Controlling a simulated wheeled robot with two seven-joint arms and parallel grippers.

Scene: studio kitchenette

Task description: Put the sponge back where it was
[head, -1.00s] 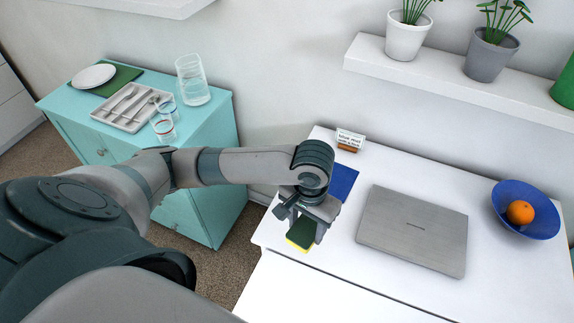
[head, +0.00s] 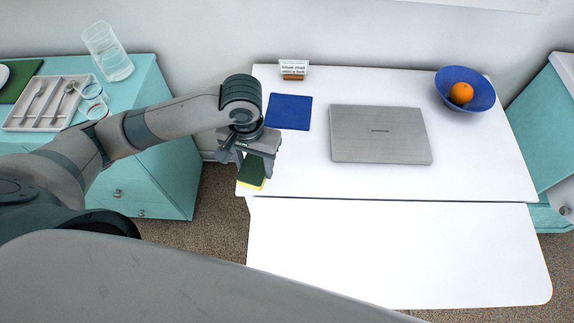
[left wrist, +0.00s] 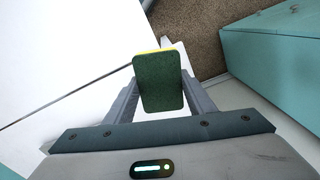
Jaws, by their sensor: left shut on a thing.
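The sponge (head: 252,171), dark green with a yellow side, is held in my left gripper (head: 258,172) over the left edge of the white table (head: 300,179). In the left wrist view the sponge (left wrist: 159,82) sits between the two fingers, its green face toward the camera. The left gripper (left wrist: 160,92) is shut on it. The gap between sponge and table top is hard to judge. My right gripper is in neither view.
A blue square mat (head: 290,112), a small sign (head: 294,70), a grey laptop (head: 380,134) and a blue bowl (head: 478,94) with an orange (head: 461,93) are on the table. A teal cabinet (head: 150,180) stands left, holding a cutlery tray (head: 22,117), glasses and a jar (head: 107,52). The table's front part is clear.

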